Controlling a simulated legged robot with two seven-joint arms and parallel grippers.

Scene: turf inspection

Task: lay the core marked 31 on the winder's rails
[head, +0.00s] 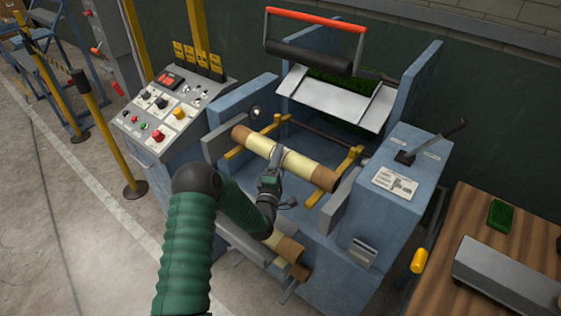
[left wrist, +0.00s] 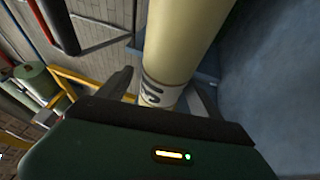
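A long cream core with brown ends (head: 306,165) lies across the yellow rails (head: 264,141) of the blue winder (head: 345,205) and appears to rest on both. In the left wrist view this core (left wrist: 185,38) bears a dark, partly readable mark that looks like 31. My left gripper (head: 274,162) is at the middle of the core. Its fingers (left wrist: 162,88) stand on either side of the core, apparently with narrow gaps, so it looks open around it. My right gripper is not in view.
Another cream and brown core (head: 290,248) sits low at the winder's front, partly behind my left arm. A control panel (head: 172,108) stands at left, a lever (head: 438,138) at right. A raised roller with a red bar (head: 312,56) hangs behind. A wooden table (head: 485,230) is at right.

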